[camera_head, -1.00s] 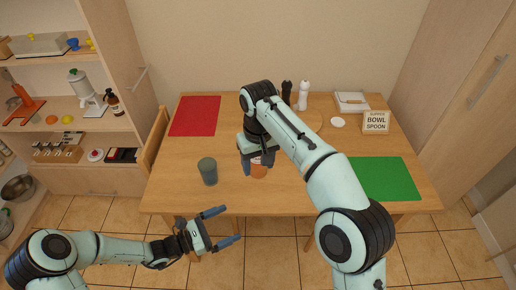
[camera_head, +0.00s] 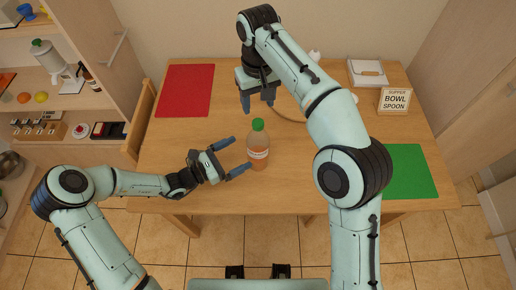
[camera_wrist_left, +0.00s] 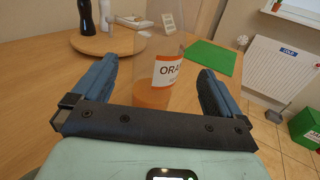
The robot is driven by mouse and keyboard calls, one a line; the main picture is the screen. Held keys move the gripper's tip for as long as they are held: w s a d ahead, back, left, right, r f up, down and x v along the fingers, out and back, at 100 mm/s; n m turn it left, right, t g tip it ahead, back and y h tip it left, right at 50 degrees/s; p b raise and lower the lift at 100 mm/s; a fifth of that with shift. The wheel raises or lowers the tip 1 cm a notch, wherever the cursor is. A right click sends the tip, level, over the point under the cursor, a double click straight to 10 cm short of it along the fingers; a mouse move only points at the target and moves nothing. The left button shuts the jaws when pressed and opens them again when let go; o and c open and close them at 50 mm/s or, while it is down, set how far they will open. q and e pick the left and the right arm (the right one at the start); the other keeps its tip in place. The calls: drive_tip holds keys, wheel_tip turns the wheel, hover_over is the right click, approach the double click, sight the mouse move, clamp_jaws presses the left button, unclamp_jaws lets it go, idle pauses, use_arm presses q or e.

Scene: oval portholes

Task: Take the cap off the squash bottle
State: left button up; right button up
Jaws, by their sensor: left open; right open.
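The squash bottle (camera_head: 258,150) stands upright on the table. It is clear, with orange liquid and a white label, and its green cap (camera_head: 258,125) is on top. My left gripper (camera_head: 242,152) is open just left of the bottle, its fingers pointing at it. In the left wrist view the bottle (camera_wrist_left: 154,95) shows between the open fingers, apart from both; its top is cut off there. My right gripper (camera_head: 257,106) is open and empty, pointing down behind the bottle, with no contact seen in the head view.
A red mat (camera_head: 185,90) lies at the table's back left and a green mat (camera_head: 408,172) at the right. A sign (camera_head: 394,100) and a white box (camera_head: 367,72) stand at the back right. The round board (camera_head: 290,112) is partly hidden by my right arm.

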sight(260, 142)
use_arm(q)
drive_tip(key=x, duration=0.9)
drive_tip(key=shift+w, duration=0.1)
use_arm(e)
drive_tip(key=shift+w, duration=0.1)
use_arm(q)
drive_tip(key=shift+c, duration=0.3)
